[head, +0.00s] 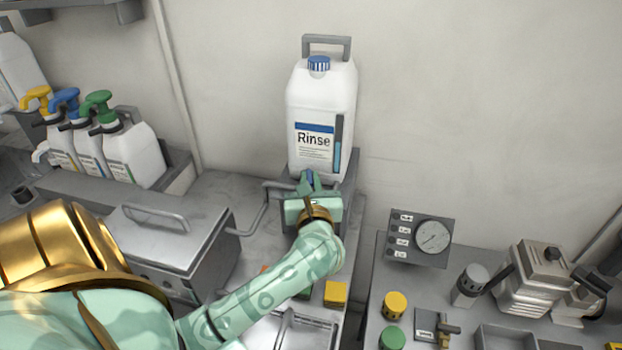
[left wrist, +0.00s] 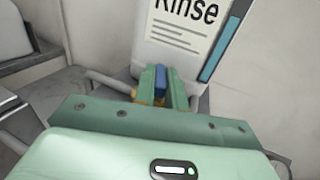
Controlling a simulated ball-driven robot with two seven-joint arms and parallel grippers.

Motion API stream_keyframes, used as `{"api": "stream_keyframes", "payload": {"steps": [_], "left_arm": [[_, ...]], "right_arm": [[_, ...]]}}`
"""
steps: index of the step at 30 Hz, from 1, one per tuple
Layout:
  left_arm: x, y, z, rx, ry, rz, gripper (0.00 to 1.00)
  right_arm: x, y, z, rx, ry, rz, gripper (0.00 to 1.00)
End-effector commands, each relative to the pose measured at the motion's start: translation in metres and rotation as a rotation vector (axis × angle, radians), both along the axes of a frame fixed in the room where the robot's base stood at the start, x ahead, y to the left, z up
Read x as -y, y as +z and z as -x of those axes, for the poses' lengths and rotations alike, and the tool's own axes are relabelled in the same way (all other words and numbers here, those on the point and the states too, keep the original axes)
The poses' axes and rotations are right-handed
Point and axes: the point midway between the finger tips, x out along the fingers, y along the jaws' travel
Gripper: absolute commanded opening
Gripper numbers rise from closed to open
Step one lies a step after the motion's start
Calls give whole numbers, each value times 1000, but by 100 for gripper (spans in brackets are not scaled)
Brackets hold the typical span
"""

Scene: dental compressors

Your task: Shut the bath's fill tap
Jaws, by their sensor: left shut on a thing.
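A white jug labelled Rinse (head: 320,110), with a blue cap, stands upright on a grey stand against the wall. Its label also shows in the left wrist view (left wrist: 185,35). My left gripper (head: 310,185) is just below the jug's front. Its fingers (left wrist: 160,88) are shut on a small blue part (left wrist: 161,76), which looks like the fill tap's handle. The tap's body and spout are hidden behind the gripper, so its turn cannot be told. A grey lidded box with a handle (head: 165,225), which looks like the bath, stands left of the gripper. My right gripper is not in view.
A bent grey pipe (head: 254,215) runs between the box and the stand. Pump bottles (head: 125,150) stand in a rack at the left. A bench at the right holds a gauge panel (head: 418,238), a yellow knob (head: 396,304) and a compressor (head: 545,280).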

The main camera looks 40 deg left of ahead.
Motion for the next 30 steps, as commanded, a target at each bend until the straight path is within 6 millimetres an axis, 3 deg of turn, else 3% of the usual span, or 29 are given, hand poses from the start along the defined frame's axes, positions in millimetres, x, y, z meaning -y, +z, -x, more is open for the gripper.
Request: {"api": "stream_keyframes", "payload": {"steps": [15, 30], "left_arm": [[-4, -1, 3, -3, -300, 0, 0], [-4, -1, 3, -1, -342, 2, 0]], "right_arm": [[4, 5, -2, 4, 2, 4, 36], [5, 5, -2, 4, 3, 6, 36]]}}
